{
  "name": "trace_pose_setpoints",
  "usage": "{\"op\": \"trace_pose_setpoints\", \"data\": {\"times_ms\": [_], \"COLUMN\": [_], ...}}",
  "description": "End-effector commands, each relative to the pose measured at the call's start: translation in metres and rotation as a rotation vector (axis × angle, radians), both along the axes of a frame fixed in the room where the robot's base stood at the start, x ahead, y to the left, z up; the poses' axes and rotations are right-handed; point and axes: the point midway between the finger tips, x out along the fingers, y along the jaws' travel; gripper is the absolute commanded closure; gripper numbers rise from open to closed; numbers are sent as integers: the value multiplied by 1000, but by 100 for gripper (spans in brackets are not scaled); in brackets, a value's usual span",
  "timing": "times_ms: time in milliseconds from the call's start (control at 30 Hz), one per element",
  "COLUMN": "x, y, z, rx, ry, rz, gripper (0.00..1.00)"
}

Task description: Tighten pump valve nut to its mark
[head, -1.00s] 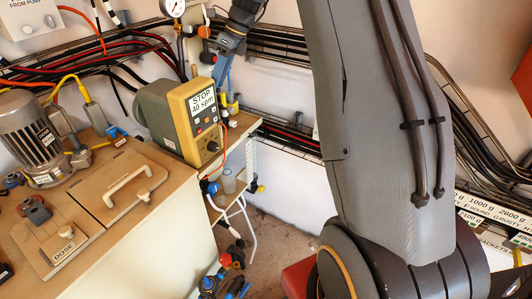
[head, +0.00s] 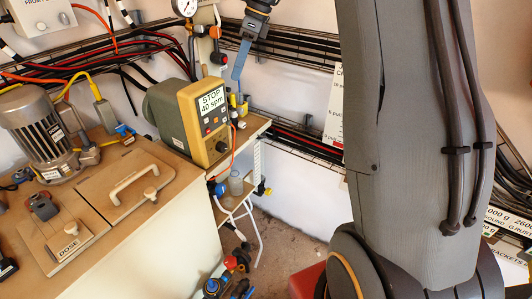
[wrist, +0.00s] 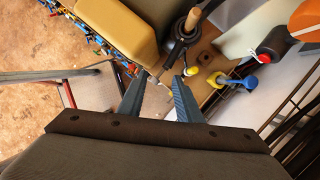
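The dosing pump (head: 192,120) has a yellow front box and a green-grey rear housing, and its display reads "STOP 40 spm". It stands on the shelf beside the cabinet. Its yellow body (wrist: 115,28) fills the upper left of the wrist view. A dark ring-shaped fitting (wrist: 184,38) with a tan stem shows beside it. I cannot tell which part is the valve nut, and no mark is readable. My gripper (head: 238,76) points down behind and right of the pump. In the wrist view my gripper's (wrist: 160,90) blue fingers are apart, with nothing clearly held between them.
A grey motor (head: 38,130) and a lidded hatch (head: 128,185) are on the cabinet top at left. A pressure gauge (head: 186,7) is above the pump. Cable trays run along the wall. A blue-handled valve (wrist: 247,83) and an orange-and-white container (wrist: 250,30) are right of my fingers.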

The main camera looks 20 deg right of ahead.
Motion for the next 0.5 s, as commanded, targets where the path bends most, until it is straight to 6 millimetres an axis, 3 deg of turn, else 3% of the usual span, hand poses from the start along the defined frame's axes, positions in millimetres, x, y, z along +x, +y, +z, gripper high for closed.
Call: {"op": "trace_pose_setpoints", "data": {"times_ms": [500], "x": [-84], "y": [15], "z": [-39], "rx": [-175], "ry": [-148], "rz": [544], "gripper": [68]}}
